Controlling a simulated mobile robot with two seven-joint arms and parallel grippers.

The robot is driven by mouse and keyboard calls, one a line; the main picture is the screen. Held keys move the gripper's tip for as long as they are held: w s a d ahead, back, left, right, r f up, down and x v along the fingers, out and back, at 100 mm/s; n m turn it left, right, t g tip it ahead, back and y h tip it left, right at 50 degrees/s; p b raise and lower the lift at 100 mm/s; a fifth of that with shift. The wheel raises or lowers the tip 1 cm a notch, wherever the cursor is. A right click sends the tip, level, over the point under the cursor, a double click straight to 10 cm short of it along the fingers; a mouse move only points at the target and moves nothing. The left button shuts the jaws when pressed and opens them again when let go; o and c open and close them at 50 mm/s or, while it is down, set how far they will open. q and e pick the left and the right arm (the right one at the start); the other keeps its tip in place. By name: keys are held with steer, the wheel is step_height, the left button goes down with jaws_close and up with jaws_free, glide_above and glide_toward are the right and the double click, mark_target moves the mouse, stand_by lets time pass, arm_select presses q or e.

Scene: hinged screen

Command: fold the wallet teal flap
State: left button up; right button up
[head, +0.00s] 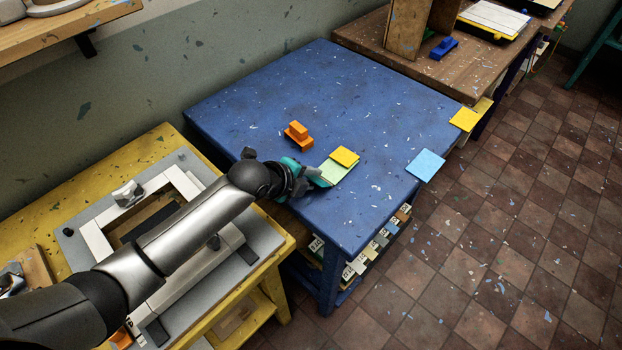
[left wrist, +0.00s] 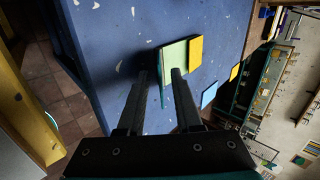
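The wallet lies on the blue table near its front left edge. It has a pale green middle panel (head: 334,172), a yellow panel (head: 345,156) on its far side, and a teal flap (head: 317,180) on the side nearest my left gripper (head: 304,181). In the left wrist view the teal flap (left wrist: 162,92) shows as a thin strip, nearly edge-on, beside the green panel (left wrist: 174,55). My left gripper's two fingers (left wrist: 160,76) are apart, with the flap between them; I see no clear contact. My right gripper is in neither view.
An orange block (head: 298,136) stands on the blue table (head: 300,90) behind the wallet. A yellow bench (head: 150,150) with a grey framed board adjoins at left.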

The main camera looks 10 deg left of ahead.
arm_select(q)
steer(key=shift+w+d+f, duration=0.1)
steer(key=shift+w+f, duration=0.1)
jaws_close()
stand_by(1.5)
